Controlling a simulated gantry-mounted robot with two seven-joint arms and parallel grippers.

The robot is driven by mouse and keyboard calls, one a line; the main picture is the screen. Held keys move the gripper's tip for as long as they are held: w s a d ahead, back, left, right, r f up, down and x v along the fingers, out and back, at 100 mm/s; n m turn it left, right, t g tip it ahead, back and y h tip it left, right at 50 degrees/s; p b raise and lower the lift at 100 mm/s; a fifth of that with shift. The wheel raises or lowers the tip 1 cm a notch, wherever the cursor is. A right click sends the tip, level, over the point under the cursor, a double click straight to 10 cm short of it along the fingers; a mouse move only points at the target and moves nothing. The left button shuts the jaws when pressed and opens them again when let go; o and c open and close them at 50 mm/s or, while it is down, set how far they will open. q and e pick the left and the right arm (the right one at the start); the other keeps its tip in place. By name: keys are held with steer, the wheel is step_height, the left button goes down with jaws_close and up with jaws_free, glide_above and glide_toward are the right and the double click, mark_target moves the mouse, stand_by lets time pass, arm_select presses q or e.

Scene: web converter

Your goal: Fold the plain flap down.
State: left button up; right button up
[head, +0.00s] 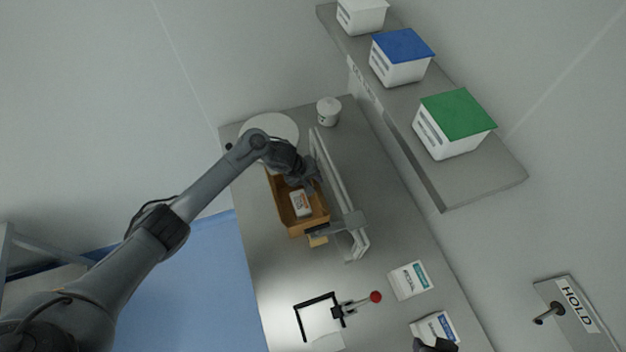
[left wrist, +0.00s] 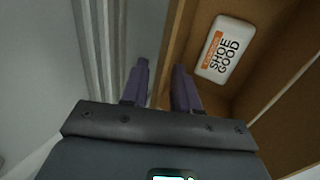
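An open brown carton (head: 293,228) stands on the grey bench, beside the pale upright rails. My left gripper (head: 312,186) is at the carton's rail side. In the left wrist view its fingers (left wrist: 160,88) are apart, around a brown upright panel's edge, one outside and one inside. A dark shape at the head view's bottom edge may be my right gripper.
Pale rails (head: 330,185) run close along the carton, with a grey bracket (head: 345,224) across them. A round white plate (head: 270,132) and white cup (head: 328,111) stand at the far end. Two white packs (head: 409,280) (head: 434,327) and a red-knobbed lever (head: 375,297) are nearer.

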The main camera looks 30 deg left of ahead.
arm_select(q)
steer(key=shift+w+d+f, duration=0.1)
steer(key=shift+f, duration=0.1)
jaws_close()
steer(key=shift+s+a+f+t+h+p, duration=0.3)
steer(key=shift+t+h+p, duration=0.15)
steer(key=shift+t+h, duration=0.3)
steer(key=shift+s+a+f+t+h+p, duration=0.25)
steer(key=shift+t+h+p, duration=0.2)
steer(key=shift+t+h, duration=0.3)
